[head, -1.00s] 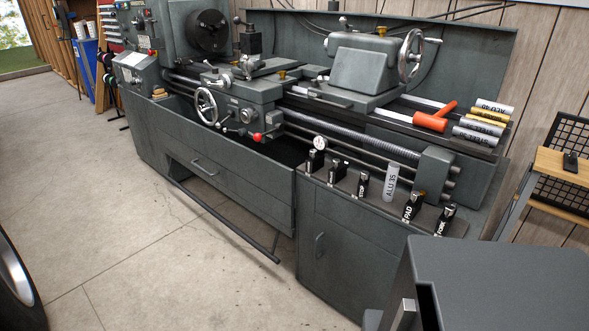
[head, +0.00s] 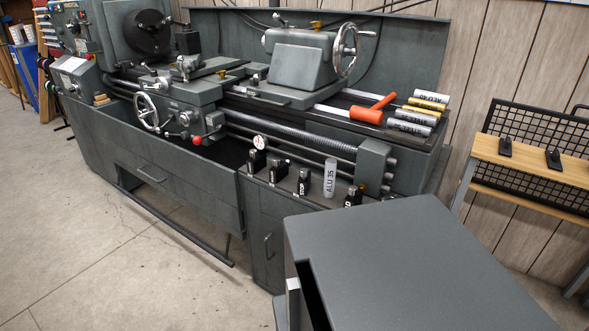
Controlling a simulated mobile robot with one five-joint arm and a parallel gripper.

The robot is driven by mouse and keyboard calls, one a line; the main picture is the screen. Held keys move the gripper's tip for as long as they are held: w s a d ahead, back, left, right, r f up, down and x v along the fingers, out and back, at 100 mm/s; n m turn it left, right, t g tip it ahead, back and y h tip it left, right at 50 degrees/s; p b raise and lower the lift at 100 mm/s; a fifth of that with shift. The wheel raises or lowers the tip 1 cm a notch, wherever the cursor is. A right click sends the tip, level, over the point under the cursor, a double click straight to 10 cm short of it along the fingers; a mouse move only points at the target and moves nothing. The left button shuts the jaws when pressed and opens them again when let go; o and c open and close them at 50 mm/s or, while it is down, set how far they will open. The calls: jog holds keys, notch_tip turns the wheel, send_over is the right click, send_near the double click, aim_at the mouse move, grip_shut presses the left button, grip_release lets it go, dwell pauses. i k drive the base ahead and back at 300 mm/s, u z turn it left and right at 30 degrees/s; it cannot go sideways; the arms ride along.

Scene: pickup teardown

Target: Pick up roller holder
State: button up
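Several small black holders stand in a row on the lathe's right front ledge (head: 262,178), beside a grey cylinder marked ALU 35 (head: 329,179). One black holder (head: 257,161) stands at the row's left end below a round dial. Another black holder (head: 280,170) stands to its right, its label too small to read. The holder marked STOP (head: 303,182) comes after that. A further black holder (head: 352,195) is partly hidden by the grey cabinet. I cannot tell which one is the roller holder. My gripper is not in view.
A dark grey flat-topped cabinet (head: 420,255) fills the near right and blocks part of the lathe front. An orange mallet (head: 370,113) and labelled bars (head: 412,122) lie on the lathe bed. A wooden shelf (head: 530,155) stands at right. The floor (head: 110,250) at left is clear.

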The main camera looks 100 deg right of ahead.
aim_at(280, 171)
jog(key=k, duration=1.4)
jog(key=z, duration=0.45)
